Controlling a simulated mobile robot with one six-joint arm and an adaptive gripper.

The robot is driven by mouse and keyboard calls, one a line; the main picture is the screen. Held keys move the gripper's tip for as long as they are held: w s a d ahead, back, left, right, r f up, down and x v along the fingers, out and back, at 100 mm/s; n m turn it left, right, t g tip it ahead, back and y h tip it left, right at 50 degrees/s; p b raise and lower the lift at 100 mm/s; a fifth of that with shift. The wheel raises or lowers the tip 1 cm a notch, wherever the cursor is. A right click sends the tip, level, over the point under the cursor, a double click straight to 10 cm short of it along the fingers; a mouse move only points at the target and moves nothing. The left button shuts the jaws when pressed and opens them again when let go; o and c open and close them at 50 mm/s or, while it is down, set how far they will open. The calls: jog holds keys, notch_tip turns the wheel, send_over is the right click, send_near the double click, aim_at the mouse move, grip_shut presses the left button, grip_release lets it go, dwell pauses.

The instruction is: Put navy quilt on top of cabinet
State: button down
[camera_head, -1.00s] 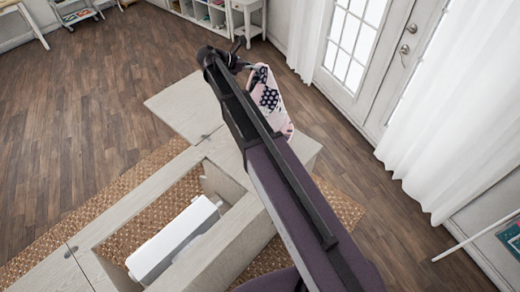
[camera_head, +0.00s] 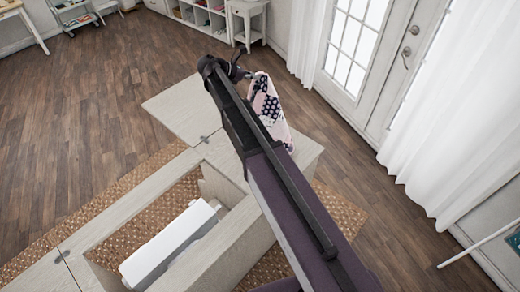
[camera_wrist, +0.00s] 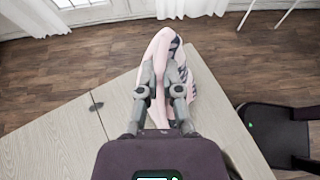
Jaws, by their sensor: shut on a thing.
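The quilt (camera_head: 268,103) is pink with a navy patterned patch and hangs folded from my gripper (camera_head: 245,75). In the wrist view my gripper (camera_wrist: 162,92) is shut on the quilt (camera_wrist: 164,52), which bunches up between and beyond the fingers. The cabinet (camera_head: 225,155) is pale wood with a fold-out leaf (camera_head: 185,108) and an open well. In the wrist view the quilt is over or near the edge of the cabinet top (camera_wrist: 75,125); I cannot tell whether it touches it. My arm hides part of the cabinet in the head view.
A white sewing machine (camera_head: 165,250) sits low in the cabinet's well. A woven rug (camera_head: 95,215) lies under the cabinet. White curtains (camera_head: 450,120) and a glass door are at the right.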

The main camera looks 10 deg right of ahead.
jog(key=shift+w, duration=0.15)
dwell(0.7)
jog(key=w+r+p, duration=0.2)
jog(key=w, duration=2.4)
jog(key=s+f+b, duration=1.4)
jog(key=s, duration=0.2)
jog(key=s+f+b, duration=1.4)
jog(key=s, duration=0.2)
jog(key=s+f+b, duration=1.4)
jog(key=s, duration=0.1)
jog(key=shift+s+a, duration=0.25)
jog(key=shift+s, duration=0.15)
